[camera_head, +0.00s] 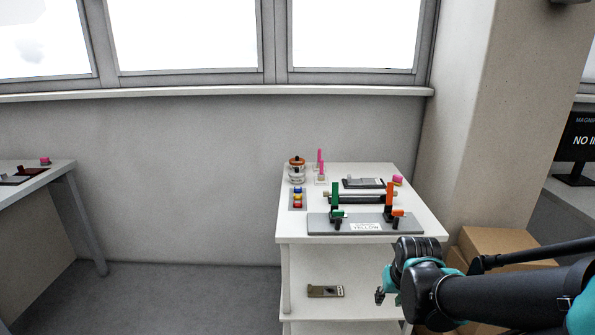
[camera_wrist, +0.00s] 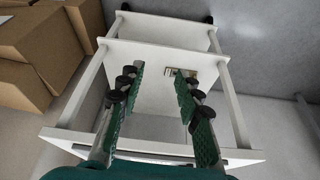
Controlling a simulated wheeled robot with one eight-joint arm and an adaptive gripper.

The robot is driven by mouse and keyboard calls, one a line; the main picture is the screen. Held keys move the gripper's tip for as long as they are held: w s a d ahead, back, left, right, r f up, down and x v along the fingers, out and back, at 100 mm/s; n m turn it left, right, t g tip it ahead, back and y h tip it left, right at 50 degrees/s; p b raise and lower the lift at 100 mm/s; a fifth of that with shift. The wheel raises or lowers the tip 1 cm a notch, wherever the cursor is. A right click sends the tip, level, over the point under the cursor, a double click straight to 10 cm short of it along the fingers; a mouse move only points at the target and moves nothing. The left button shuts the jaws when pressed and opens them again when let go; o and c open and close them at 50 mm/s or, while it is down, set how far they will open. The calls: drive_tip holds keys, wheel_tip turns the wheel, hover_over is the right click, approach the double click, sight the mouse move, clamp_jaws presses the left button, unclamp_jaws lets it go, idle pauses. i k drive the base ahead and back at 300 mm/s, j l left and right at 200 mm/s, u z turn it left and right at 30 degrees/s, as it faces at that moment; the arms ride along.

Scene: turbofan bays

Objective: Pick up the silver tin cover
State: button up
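I cannot single out a silver tin cover for certain. A small round container (camera_head: 297,170), silvery with an orange-brown top, stands at the back left of the white cart's top (camera_head: 290,232). It is the closest match in the head view and does not show clearly in the wrist view. My gripper (camera_head: 381,296) hangs in front of the cart's right side, below the top surface and apart from the container. In the wrist view my gripper (camera_wrist: 158,72) has its green fingers spread, with nothing held between them.
A grey fixture (camera_head: 318,224) with green and orange clamps fills the front of the cart top. A tray of coloured pieces (camera_head: 297,206) lies at left. A small item (camera_head: 325,291) lies on the lower shelf. Cardboard boxes (camera_head: 505,243) stand at right. Floor left of the cart is clear.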

sight(296, 173)
drive_tip(key=i+j+z, duration=0.2)
drive_tip(key=j+z, duration=0.2)
drive_tip(key=j, duration=1.1)
drive_tip(key=j+z, duration=0.35)
drive_tip(key=j, duration=1.15)
